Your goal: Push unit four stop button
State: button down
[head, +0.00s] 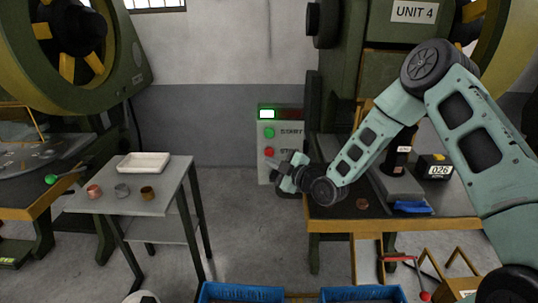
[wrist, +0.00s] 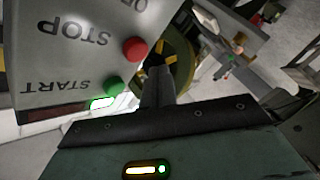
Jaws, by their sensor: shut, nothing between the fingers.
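The control box (head: 264,171) stands by the wall, left of the machine with the UNIT 4 sign (head: 414,11). Its red stop button (head: 269,152) sits below the green start button (head: 269,132). A green lamp (head: 266,114) is lit at the top. My gripper (head: 269,163) is shut and empty, its tip just below the red button in the head view. In the wrist view the panel appears upside down; the red button (wrist: 135,49) and green button (wrist: 113,86) lie left of my shut fingers (wrist: 158,72). I see no clear contact with the red button.
The unit's workbench (head: 450,225) is below my arm, with a box marked 026 (head: 436,168) on it. A small grey table (head: 130,200) with a white tray (head: 144,162) stands left. Blue crates (head: 240,292) are at the bottom. Floor between table and bench is clear.

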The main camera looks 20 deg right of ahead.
aim_at(265, 154)
jog(key=shift+w+d, duration=0.2)
jog(key=shift+w, duration=0.4)
jog(key=shift+w+b, duration=0.15)
jog(key=shift+b, duration=0.15)
dwell(1.4)
jog(key=shift+w+d, duration=0.15)
jog(key=shift+w, duration=0.1)
jog(key=shift+w+d+b, duration=0.15)
jog(key=shift+w+b, duration=0.3)
dwell(0.8)
jog(key=shift+s, duration=0.15)
jog(key=shift+s+a, duration=0.25)
jog(key=shift+s, duration=0.45)
jog(key=shift+s, duration=0.1)
jog(key=s, duration=0.1)
jog(key=s+a, duration=0.1)
jog(key=s, duration=0.1)
jog(key=s+b, duration=0.1)
jog(key=shift+s+a, duration=0.3)
